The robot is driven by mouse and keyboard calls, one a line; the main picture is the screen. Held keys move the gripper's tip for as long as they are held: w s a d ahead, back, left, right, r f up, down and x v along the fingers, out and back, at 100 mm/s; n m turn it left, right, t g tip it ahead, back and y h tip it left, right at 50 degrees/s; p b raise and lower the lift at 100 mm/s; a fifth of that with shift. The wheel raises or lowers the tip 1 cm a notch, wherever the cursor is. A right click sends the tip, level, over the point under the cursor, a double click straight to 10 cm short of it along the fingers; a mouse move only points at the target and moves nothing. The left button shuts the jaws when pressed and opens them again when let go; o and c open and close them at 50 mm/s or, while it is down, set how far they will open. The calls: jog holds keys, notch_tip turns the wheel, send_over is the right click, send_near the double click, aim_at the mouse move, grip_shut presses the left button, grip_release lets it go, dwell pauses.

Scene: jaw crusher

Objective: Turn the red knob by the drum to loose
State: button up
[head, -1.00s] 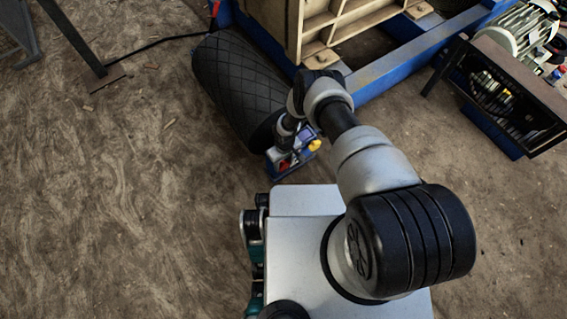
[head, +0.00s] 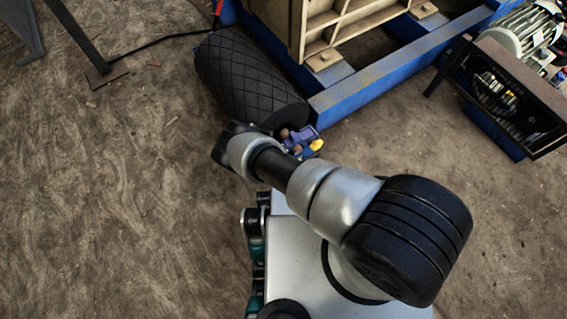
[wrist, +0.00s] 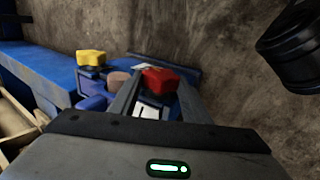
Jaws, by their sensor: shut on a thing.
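The red knob (wrist: 160,79) shows in the wrist view between the two fingers of my gripper (wrist: 160,92), which is shut on it. A pale plate and part of a blue mount show below the knob. How far the knob is turned is hard to read. In the head view, my arm covers the red knob and my fingers. The black, diamond-patterned drum (head: 248,78) lies just beyond my wrist.
A yellow knob (wrist: 90,58) sits on a blue part left of the red knob; it also shows in the head view (head: 316,145). A blue frame (head: 390,68) runs beyond it. A black-sided box (head: 515,95) stands at right. Open ground lies left.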

jog(key=shift+s, duration=0.1)
dwell(0.4)
jog(key=o, duration=1)
jog(key=shift+o, duration=0.2)
jog(key=p+v, duration=0.6)
jog(key=v, duration=1.1)
jog(key=shift+s+a, duration=0.2)
jog(key=shift+a, duration=0.1)
